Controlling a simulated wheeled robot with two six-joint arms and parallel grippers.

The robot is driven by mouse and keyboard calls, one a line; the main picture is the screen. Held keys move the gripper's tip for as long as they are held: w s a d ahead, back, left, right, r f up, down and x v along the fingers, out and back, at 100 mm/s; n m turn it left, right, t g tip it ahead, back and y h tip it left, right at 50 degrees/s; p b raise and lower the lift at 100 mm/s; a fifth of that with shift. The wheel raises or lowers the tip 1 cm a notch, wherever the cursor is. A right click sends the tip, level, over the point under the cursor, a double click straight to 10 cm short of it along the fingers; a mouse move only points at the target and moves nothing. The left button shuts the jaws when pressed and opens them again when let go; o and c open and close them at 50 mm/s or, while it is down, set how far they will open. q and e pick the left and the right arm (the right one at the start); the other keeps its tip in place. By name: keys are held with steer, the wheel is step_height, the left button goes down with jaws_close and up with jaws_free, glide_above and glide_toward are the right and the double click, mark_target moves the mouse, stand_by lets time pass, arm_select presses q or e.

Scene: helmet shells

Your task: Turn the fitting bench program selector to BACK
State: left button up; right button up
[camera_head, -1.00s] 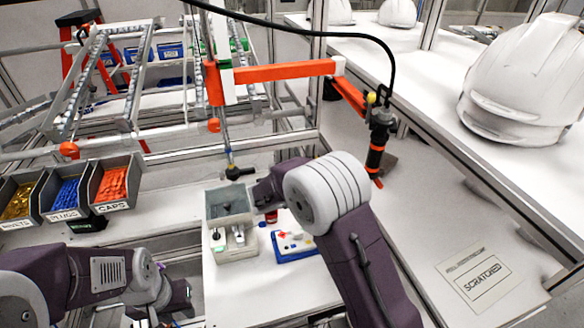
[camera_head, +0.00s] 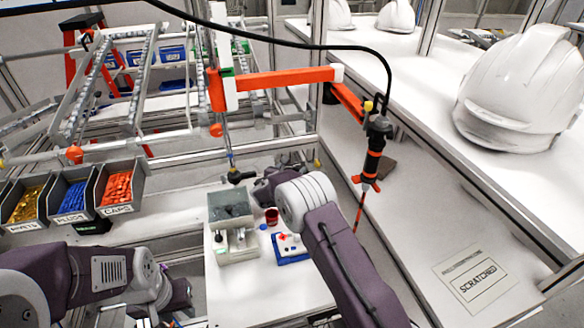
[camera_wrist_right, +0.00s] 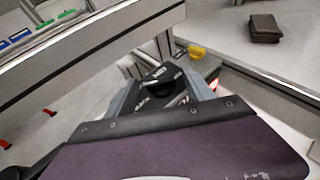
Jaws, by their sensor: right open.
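In the right wrist view a small dark panel with white lettering (camera_wrist_right: 148,99) and a dark rounded knob-like part lies between and beyond my fingers; it looks like the program selector. Its lettering and pointer setting are too small to read. My right gripper (camera_wrist_right: 166,84) is open, with its grey fingers spread either side of this panel; I cannot tell whether they touch it. In the head view my right gripper is mostly hidden behind its own arm, near the back of the white bench (camera_head: 225,284). My left gripper (camera_head: 182,293) is low at the left, its fingers unclear.
Parts bins (camera_head: 118,188) are left; a white helmet (camera_head: 520,90) sits on the right shelf.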

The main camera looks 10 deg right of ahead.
jaws_close()
steer(key=b, duration=0.3)
steer(key=shift+d+f+n+y, duration=0.1)
steer(key=shift+f+n+y, duration=0.15)
steer(key=shift+n+y, duration=0.15)
steer(key=shift+r+t+b, duration=0.15)
steer(key=shift+t+b, duration=0.15)
steer(key=shift+t, duration=0.1)
steer(key=shift+r+y, duration=0.15)
steer(key=shift+y, duration=0.15)
jaws_free()
steer(key=shift+s, duration=0.1)
